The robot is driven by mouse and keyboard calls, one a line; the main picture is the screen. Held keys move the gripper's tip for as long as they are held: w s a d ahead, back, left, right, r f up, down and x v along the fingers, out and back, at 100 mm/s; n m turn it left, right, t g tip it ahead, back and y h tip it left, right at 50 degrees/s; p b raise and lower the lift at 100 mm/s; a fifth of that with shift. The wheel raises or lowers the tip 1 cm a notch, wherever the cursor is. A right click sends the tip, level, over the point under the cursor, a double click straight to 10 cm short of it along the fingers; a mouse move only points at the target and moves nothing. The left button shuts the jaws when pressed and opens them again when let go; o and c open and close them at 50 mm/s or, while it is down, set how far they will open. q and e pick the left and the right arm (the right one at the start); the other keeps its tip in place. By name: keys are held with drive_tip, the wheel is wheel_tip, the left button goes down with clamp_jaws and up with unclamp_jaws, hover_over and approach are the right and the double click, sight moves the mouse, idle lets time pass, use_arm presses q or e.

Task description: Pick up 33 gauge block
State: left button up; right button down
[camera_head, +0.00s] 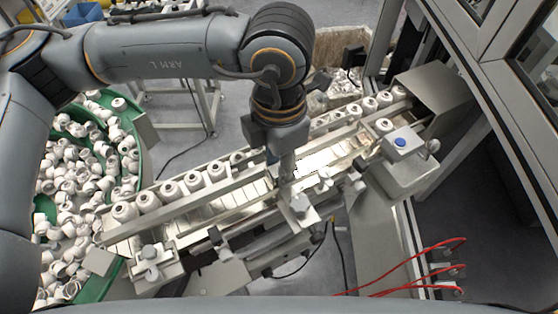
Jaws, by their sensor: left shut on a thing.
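My left gripper (286,166) points down over the middle of the conveyor (235,192). It is shut on a small grey piece, which I take for the 33 gauge block. The piece is mostly hidden by the fingers, and no marking on it can be read. The fingertips are close above the rail; I cannot tell whether the piece touches it. My right gripper is not in view.
White caps stand in a row on the conveyor, left (124,210) and right (384,100). A clamp block (300,206) sits just below the gripper. A box with a blue button (400,142) is right. A green feeder bowl (128,150) holds loose caps.

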use_arm(q)
drive_tip(key=shift+r, duration=0.1)
drive_tip(key=shift+r+p, duration=1.05)
drive_tip(key=shift+r, duration=2.35)
